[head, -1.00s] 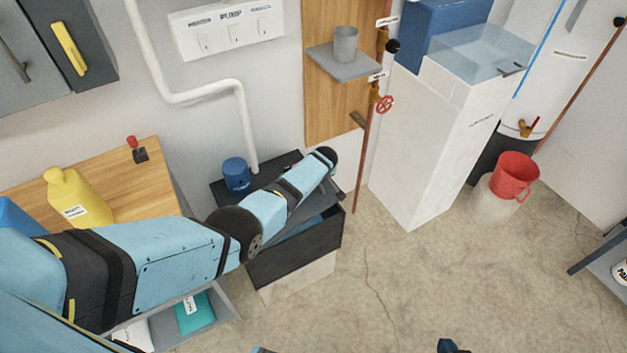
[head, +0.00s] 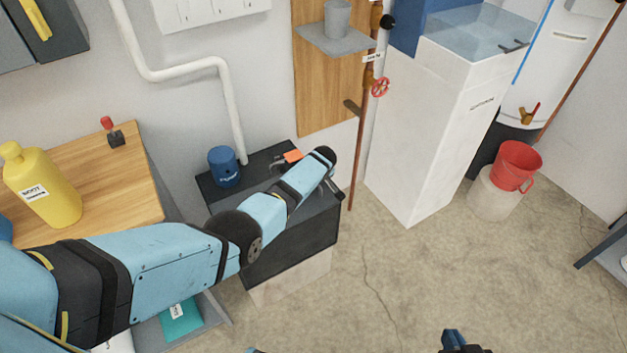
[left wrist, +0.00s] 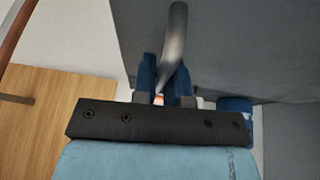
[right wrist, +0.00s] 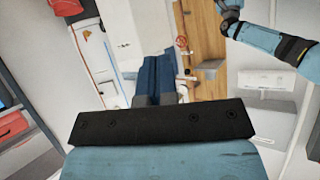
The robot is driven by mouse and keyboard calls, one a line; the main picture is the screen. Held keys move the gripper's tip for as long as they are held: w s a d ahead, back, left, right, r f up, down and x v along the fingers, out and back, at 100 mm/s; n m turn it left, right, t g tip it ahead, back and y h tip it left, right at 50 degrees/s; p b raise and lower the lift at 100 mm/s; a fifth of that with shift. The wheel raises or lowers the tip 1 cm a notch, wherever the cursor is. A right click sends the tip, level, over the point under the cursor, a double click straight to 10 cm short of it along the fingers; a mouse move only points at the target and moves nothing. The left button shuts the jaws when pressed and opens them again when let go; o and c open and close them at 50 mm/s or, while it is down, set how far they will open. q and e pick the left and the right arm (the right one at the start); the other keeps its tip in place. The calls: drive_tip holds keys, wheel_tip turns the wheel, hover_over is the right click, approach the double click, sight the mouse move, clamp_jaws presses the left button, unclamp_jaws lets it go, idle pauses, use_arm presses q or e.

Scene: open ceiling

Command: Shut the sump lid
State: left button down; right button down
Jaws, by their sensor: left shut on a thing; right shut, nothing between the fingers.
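The sump is a dark box on a pale base beside the wall. Its dark grey lid (head: 312,212) lies down, level or nearly so, over the opening; whether it is fully flush I cannot tell. My left arm crosses in front of it and hides part of it and the gripper in the head view. In the left wrist view my left gripper (left wrist: 164,75) is shut on the curved metal handle (left wrist: 176,40) of the grey lid (left wrist: 235,45). My right gripper (head: 455,342) is at the bottom edge of the head view; its fingers are together and empty in the right wrist view (right wrist: 157,78).
A blue pump (head: 224,166) and an orange part (head: 293,156) sit at the sump's back. A wooden bench (head: 110,175) with a yellow bottle (head: 48,190) is left. A white cabinet (head: 425,140) and red bucket (head: 515,165) stand right. Floor between is clear.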

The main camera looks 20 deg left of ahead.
use_arm(q)
drive_tip(key=shift+a+f, duration=0.1)
drive_tip(key=c, duration=1.3)
unclamp_jaws()
drive_tip(key=shift+f, duration=0.15)
drive_tip(key=shift+o, duration=0.7)
drive_tip(key=shift+w+f, duration=0.15)
